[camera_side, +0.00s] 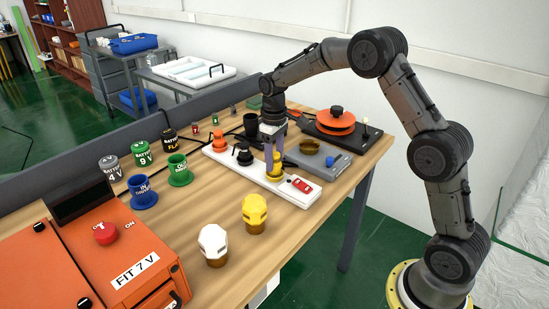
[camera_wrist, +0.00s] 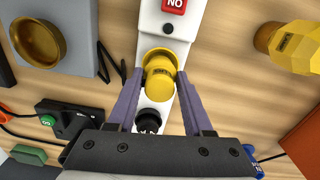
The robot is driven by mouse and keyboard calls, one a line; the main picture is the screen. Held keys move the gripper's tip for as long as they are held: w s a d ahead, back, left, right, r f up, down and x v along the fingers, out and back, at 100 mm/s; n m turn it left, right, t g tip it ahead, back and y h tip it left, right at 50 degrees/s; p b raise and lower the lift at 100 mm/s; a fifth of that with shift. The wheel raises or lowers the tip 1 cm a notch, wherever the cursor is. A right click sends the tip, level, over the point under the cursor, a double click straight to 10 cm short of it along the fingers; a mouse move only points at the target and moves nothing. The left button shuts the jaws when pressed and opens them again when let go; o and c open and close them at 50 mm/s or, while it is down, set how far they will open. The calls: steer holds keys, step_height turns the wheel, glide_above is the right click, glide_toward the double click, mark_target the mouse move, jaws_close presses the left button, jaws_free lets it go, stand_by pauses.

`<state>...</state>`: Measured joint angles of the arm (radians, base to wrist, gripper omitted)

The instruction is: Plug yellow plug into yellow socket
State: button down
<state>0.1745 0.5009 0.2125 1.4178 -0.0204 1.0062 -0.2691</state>
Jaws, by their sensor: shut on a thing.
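The yellow plug (camera_wrist: 159,82) is between the fingers of my gripper (camera_wrist: 160,73), which is shut on it. The yellow socket (camera_wrist: 157,53) shows as a yellow ring behind the plug, on the white power strip (camera_wrist: 151,17). The plug is over the socket, upright or nearly so; how deep it sits in the ring I cannot tell. In the side view my gripper (camera_side: 273,168) points down at the strip (camera_side: 254,174), and its fingers partly hide the yellow plug and socket.
A black plug (camera_side: 243,154) and an orange plug (camera_side: 218,142) stand on the strip, left of my gripper. A red switch (camera_side: 301,186) is at its right end. Bare table lies between.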

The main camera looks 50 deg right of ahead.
steer(key=shift+f, duration=0.6)
stand_by(1.6)
jaws_free()
stand_by(0.6)
steer(key=shift+r, duration=0.1)
steer(key=shift+r, duration=3.4)
steer(key=shift+c, duration=0.2)
jaws_close()
